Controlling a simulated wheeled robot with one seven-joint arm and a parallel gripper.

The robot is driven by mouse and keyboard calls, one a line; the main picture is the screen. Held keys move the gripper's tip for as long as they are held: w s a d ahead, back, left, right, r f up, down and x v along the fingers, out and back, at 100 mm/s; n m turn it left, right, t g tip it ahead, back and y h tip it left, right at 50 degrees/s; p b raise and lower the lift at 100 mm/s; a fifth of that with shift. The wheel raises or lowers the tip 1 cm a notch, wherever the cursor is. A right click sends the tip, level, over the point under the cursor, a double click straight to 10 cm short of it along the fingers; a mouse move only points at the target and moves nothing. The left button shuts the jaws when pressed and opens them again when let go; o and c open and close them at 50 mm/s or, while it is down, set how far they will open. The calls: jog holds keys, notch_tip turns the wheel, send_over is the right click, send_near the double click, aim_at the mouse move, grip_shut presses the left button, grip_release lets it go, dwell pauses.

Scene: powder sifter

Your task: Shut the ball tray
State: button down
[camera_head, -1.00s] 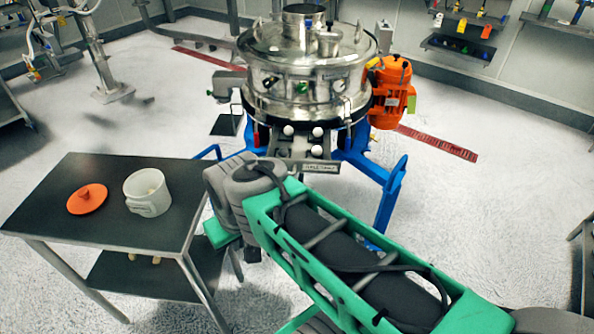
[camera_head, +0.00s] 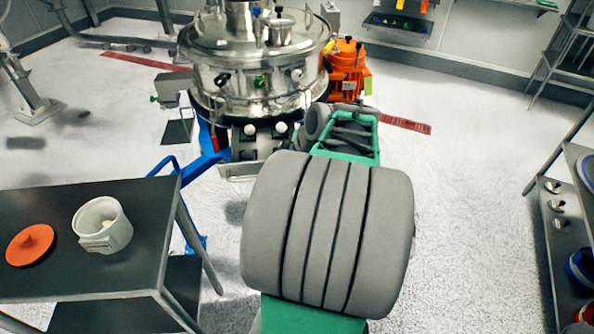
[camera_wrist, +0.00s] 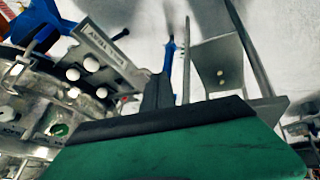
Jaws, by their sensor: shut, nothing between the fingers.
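The steel ball tray (camera_head: 253,143) juts out from the lower front of the sifter (camera_head: 254,75), with white balls visible on it. Its labelled front plate (camera_wrist: 112,55) shows in the wrist view, with white balls beside it. My gripper's dark fingers (camera_wrist: 158,92) are together and empty, near one end of that plate. I cannot tell whether they touch it. In the head view my arm hides the gripper and part of the tray's right side.
A dark table (camera_head: 150,215) at the left holds a white pot (camera_head: 103,226) and an orange lid (camera_head: 30,245). An orange motor (camera_head: 347,70) is on the sifter's right. A shelf rack (camera_head: 556,235) stands at the right. Floor between is clear.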

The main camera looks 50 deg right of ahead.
jog(key=s+d+n+t, duration=0.15)
jog(key=s+d, duration=0.25)
jog(key=d, duration=0.4)
jog(key=w+d+f, duration=0.2)
jog(key=w+f, duration=0.6)
jog(key=shift+w+f+h+p, duration=0.35)
jog(key=shift+w+h+p, duration=0.05)
jog(key=shift+p, duration=0.05)
jog(key=shift+d, duration=0.1)
